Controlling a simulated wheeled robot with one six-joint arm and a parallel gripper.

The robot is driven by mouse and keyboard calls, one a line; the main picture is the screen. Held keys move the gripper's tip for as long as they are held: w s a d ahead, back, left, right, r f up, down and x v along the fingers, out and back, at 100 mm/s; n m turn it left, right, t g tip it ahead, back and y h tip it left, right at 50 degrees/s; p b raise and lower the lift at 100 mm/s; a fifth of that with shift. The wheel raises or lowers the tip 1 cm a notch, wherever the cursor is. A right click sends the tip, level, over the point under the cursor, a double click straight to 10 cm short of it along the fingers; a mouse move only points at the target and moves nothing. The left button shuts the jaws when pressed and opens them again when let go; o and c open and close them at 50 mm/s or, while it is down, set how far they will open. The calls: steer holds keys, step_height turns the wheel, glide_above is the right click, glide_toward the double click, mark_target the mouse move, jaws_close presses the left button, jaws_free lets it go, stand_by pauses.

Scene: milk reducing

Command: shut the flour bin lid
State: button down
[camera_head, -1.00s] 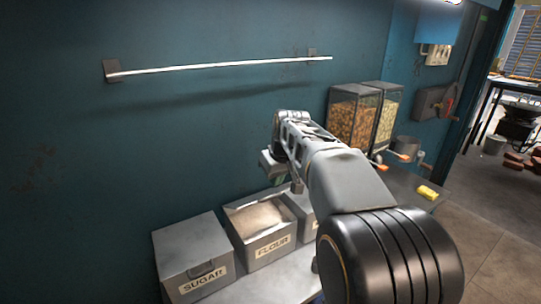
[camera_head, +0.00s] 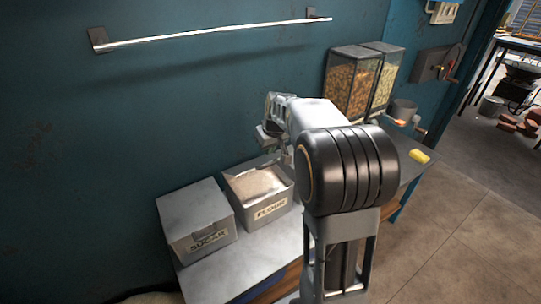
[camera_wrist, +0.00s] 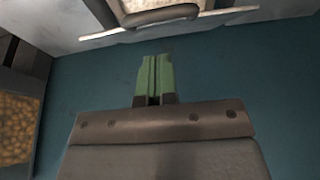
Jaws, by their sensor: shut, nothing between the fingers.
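The flour bin (camera_head: 270,210) is a grey box labelled FLOUR on the counter, with pale flour (camera_head: 254,184) showing in its open top. Its lid is not clearly visible in the head view. My gripper (camera_wrist: 153,60) has green fingers, closed together and empty in the wrist view. In the head view, my wrist is above and just behind the right part of the flour bin, and the fingertips are hard to make out. The top of the wrist view shows part of a bin with a dark curved handle (camera_wrist: 160,15); I cannot tell whether it touches the fingers.
The closed sugar bin (camera_head: 195,220) stands left of the flour bin. A metal rail (camera_head: 210,32) runs along the teal wall. The counter front (camera_head: 235,265) is bare.

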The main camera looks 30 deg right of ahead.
steer(key=shift+s+d+f, duration=0.1)
steer(key=shift+s+f, duration=0.3)
steer(key=shift+f, duration=0.25)
steer(key=shift+s+f, duration=0.4)
steer(key=shift+f, duration=0.25)
steer(key=shift+f, duration=0.1)
